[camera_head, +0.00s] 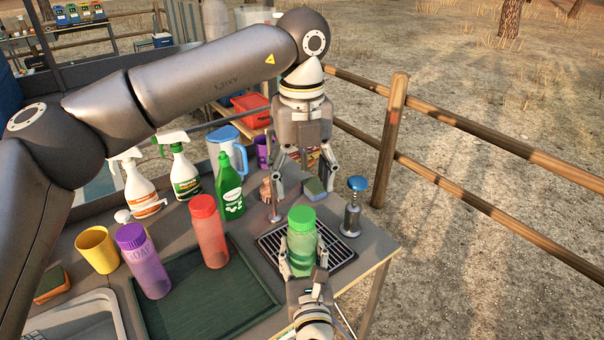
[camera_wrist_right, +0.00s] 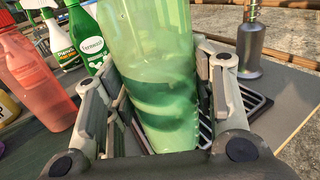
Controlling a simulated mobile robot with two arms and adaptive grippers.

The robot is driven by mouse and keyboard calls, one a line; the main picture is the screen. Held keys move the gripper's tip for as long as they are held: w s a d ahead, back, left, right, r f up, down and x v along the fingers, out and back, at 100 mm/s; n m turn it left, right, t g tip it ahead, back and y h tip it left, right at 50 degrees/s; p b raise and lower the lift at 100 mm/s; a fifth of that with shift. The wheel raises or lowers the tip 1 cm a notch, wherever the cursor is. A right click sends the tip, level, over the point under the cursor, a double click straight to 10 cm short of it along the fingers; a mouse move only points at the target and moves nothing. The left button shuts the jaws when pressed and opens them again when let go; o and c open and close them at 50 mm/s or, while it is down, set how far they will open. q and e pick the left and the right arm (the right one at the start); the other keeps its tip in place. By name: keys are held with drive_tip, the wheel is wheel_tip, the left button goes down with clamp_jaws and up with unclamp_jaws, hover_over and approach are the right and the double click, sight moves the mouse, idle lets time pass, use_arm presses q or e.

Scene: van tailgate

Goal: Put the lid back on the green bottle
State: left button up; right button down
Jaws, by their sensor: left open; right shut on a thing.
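The green bottle (camera_head: 303,245) is see-through and stands upright over the black grate near the counter's right end. Its green lid (camera_head: 302,217) sits on top of it in the head view; the wrist view cuts off the bottle's top. My right gripper (camera_head: 304,268) is shut around the bottle's sides from the near side. In the wrist view, the bottle (camera_wrist_right: 155,85) stands between my two fingers, with darker green in its lower part. My left gripper (camera_head: 305,182) hangs fingers-down just behind and above the lid.
A blue-knobbed metal item (camera_head: 352,208) stands close right of the grate (camera_head: 338,247).

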sight(302, 214)
use_arm(q)
drive_tip(key=shift+f, duration=3.95)
drive_tip(key=c, duration=1.1)
drive_tip(key=shift+o, duration=0.2)
drive_tip(key=m, duration=0.5)
drive_tip(key=shift+m, duration=0.3)
drive_tip(key=m, duration=1)
drive_tip(key=shift+m, duration=0.3)
drive_tip(key=m, duration=0.6)
drive_tip(key=o, duration=1.2)
